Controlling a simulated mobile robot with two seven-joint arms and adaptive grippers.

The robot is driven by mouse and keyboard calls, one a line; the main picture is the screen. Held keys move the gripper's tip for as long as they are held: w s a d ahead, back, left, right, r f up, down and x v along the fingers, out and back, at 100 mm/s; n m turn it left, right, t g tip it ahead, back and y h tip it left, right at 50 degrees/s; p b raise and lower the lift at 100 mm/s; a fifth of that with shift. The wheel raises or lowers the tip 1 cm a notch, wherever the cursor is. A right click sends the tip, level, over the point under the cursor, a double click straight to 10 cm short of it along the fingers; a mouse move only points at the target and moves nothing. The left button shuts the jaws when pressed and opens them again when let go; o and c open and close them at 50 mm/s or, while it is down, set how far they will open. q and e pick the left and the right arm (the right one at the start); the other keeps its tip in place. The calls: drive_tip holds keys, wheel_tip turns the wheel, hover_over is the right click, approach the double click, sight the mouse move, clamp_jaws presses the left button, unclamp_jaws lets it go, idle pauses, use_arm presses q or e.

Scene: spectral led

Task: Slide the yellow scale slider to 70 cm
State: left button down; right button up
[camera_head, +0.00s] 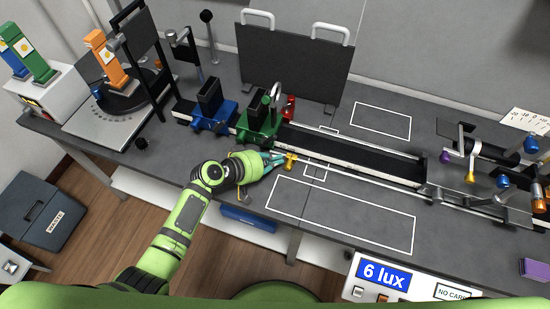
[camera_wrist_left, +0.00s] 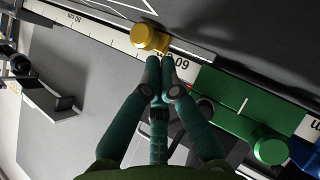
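The yellow scale slider (camera_head: 290,160) sits on the front edge of the black rail (camera_head: 350,169). In the left wrist view the yellow slider (camera_wrist_left: 150,38) has a round knob and stands near the 60 cm mark of the white scale (camera_wrist_left: 110,35); the 80 cm mark is farther left. My left gripper (camera_head: 274,159) reaches in from the left, just beside the slider. In the left wrist view its teal fingertips (camera_wrist_left: 160,63) are together, with nothing visible between them, close behind the knob; contact cannot be told. My right gripper is not in view.
A green carriage (camera_head: 258,124) and a blue carriage (camera_head: 213,110) stand on the rail left of the slider. The rail to the slider's right is clear up to the metal bracket (camera_head: 432,192).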

use_arm(q)
drive_tip(key=shift+d+f, duration=0.15)
drive_tip(key=shift+d, duration=0.05)
drive_tip(key=shift+a, duration=0.1)
drive_tip(key=s+d, duration=0.1)
drive_tip(key=d, duration=0.4)
drive_tip(key=s+d+p, duration=0.1)
drive_tip(key=d, duration=0.1)
drive_tip(key=shift+s+d, duration=0.3)
drive_tip(key=shift+d, duration=0.1)
drive_tip(key=shift+a, duration=0.1)
